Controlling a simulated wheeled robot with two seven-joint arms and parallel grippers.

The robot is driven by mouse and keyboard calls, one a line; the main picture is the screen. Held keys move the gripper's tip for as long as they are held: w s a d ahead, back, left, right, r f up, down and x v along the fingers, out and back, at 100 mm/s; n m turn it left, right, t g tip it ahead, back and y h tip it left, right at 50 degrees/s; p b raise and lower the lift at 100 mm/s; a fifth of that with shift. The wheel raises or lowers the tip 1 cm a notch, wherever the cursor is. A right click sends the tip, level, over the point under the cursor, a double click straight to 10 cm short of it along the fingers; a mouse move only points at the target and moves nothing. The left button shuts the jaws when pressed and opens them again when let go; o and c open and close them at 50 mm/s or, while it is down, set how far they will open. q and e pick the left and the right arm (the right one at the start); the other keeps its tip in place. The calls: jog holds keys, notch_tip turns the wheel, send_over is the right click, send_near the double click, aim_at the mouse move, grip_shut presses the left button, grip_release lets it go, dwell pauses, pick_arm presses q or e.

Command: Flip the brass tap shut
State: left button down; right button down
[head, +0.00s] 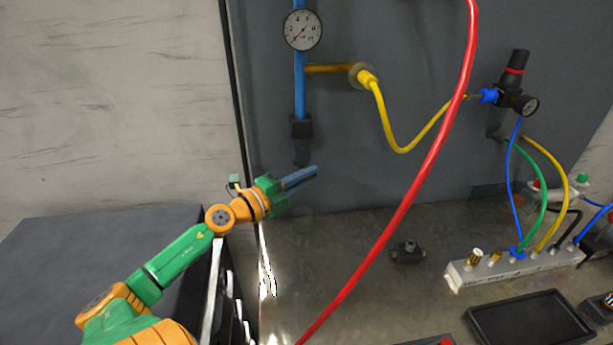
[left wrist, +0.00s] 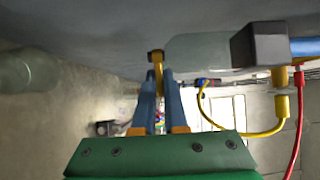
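The brass tap (left wrist: 157,73) shows in the left wrist view as a thin yellow lever with a dark end. It is by the end of a clear bowl (left wrist: 197,50) under a dark block (left wrist: 260,45). My left gripper (left wrist: 160,77) has its two blue fingers close together, with the brass lever in line with the narrow gap between them. I cannot tell whether they touch it. In the head view my left gripper (head: 315,171) is just below the dark block (head: 301,127) on the blue pipe; I cannot make out the tap there. My right gripper is not in view.
A pressure gauge (head: 303,30) sits on the blue pipe. A yellow hose (head: 384,115) and a red hose (head: 425,170) hang to the right. A white manifold (head: 515,262) and a black tray (head: 527,318) are on the bench, with a small dark fitting (head: 408,251) nearby.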

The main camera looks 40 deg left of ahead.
pick_arm(q)
jog(key=shift+f, duration=0.15)
jog(key=m+h+b, duration=0.1)
jog(key=b, duration=0.1)
jog(key=m+h+b, duration=0.1)
jog(key=h+b, duration=0.1)
jog(key=shift+s+a+g+h, duration=0.15)
jog(key=shift+s+g+h, duration=0.15)
jog(key=shift+g, duration=0.1)
jog(key=c, duration=1.2)
grip_release()
jog(key=shift+c, duration=0.2)
jog(key=b+v, duration=0.1)
jog(key=v, duration=0.6)
jog(key=shift+s, duration=0.1)
